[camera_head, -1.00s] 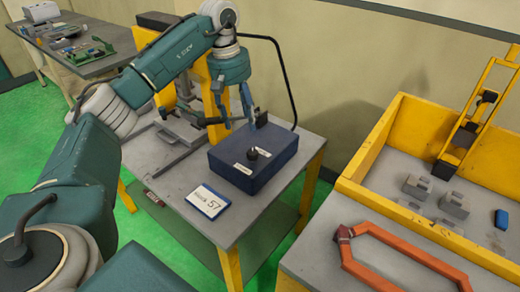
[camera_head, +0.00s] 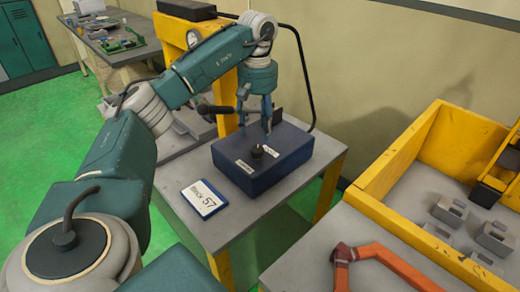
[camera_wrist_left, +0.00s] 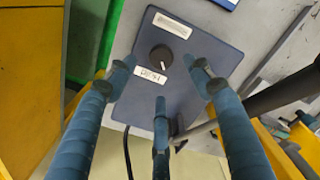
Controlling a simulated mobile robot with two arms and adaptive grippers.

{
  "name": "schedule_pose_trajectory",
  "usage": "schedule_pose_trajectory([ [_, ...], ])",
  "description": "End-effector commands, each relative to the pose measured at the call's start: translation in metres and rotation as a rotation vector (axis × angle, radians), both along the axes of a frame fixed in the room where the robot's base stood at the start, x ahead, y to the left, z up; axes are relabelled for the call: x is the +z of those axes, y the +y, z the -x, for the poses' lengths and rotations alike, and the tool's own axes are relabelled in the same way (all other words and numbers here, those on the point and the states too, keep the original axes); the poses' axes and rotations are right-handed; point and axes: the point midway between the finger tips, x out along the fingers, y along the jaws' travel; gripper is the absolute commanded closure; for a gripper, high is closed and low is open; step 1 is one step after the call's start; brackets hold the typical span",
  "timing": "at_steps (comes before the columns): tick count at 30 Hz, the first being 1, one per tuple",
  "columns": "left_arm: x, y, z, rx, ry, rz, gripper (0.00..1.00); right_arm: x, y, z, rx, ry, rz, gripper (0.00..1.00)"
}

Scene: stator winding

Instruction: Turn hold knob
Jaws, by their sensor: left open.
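The black hold knob (camera_head: 257,151) stands on top of a dark blue box (camera_head: 248,182). In the left wrist view the knob (camera_wrist_left: 161,58) shows as a round black dial on the box lid (camera_wrist_left: 207,52), between two white labels. The label nearer my gripper (camera_wrist_left: 150,75) appears upside down and seems to read "Hold". My left gripper (camera_head: 254,124) points down above the back part of the box, just behind the knob. Its three blue fingers (camera_wrist_left: 160,78) are spread open and empty. They look apart from the knob. My right gripper is not in view.
The box sits on a grey table (camera_head: 215,236) with yellow legs. A "57" card (camera_head: 203,198) lies in front of it. A black cable rises behind the box. A yellow-walled bin (camera_head: 400,215) with grey blocks and an orange frame (camera_head: 385,259) are at the right.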

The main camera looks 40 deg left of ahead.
Motion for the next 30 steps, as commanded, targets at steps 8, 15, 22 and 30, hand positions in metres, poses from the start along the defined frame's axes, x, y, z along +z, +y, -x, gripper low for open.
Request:
schedule_pose_trajectory([
  [8, -0.053, 0.000, 0.001, 0.000, 0.003, 0.001, 0.48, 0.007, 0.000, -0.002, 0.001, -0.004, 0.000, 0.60],
  [15, -0.078, 0.000, 0.000, 0.000, 0.001, 0.001, 0.48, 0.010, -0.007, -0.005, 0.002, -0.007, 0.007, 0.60],
  [22, -0.082, 0.000, 0.000, 0.000, -0.001, 0.001, 0.48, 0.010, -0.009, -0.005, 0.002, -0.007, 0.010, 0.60],
  [30, -0.081, 0.000, 0.000, 0.000, -0.001, 0.001, 0.82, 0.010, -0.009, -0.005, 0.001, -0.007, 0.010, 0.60],
])
